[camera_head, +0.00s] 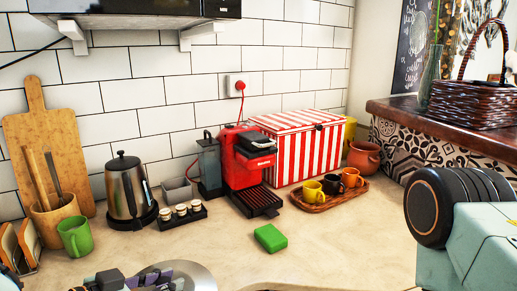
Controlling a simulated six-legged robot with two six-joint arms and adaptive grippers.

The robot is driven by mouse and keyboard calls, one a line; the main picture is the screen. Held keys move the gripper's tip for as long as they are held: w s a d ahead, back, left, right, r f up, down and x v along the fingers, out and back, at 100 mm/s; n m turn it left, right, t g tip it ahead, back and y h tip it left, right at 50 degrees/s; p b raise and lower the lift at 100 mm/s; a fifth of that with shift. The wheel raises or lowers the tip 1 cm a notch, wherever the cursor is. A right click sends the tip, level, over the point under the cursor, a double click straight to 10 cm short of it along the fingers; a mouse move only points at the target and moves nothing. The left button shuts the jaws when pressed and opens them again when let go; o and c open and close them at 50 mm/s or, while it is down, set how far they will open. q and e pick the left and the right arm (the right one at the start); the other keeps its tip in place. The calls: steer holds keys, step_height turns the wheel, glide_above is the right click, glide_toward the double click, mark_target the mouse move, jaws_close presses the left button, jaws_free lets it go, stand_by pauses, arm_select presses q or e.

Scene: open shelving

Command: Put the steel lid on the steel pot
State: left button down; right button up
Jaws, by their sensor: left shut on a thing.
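My left gripper (168,277) is at the bottom edge, left of centre, and only partly in view. It is shut on the steel lid (203,275), a shiny round metal piece whose lower part is cut off by the frame. To the right, a thin curved rim (290,288) just shows at the bottom edge; it may be the steel pot, but too little shows to be sure. My right arm comes in at the right edge, and its gripper is not in view.
A green block (270,238) lies on the counter behind the lid. A kettle (127,187), a red coffee machine (250,165), a cup tray (318,201) and a green mug (75,237) stand farther back. The counter at centre right is clear.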

arm_select(q)
steer(key=s+f+m+g+h, duration=0.1)
steer(key=s+f+m+h+b, duration=0.1)
steer(key=s+f+m+g+b, duration=0.1)
steer(key=s, duration=0.1)
steer(key=shift+d+f+g+h, duration=0.3)
steer(key=shift+d+f+h, duration=0.05)
steer(key=shift+h, duration=0.05)
steer(key=shift+s+a+f, duration=0.1)
steer(key=shift+s+f, duration=0.1)
steer(key=shift+f, duration=0.15)
steer(key=shift+a+f+b, duration=0.2)
steer(key=shift+f+b, duration=0.1)
steer(key=shift+b, duration=0.35)
steer(key=shift+f, duration=0.1)
steer(key=shift+s, duration=0.15)
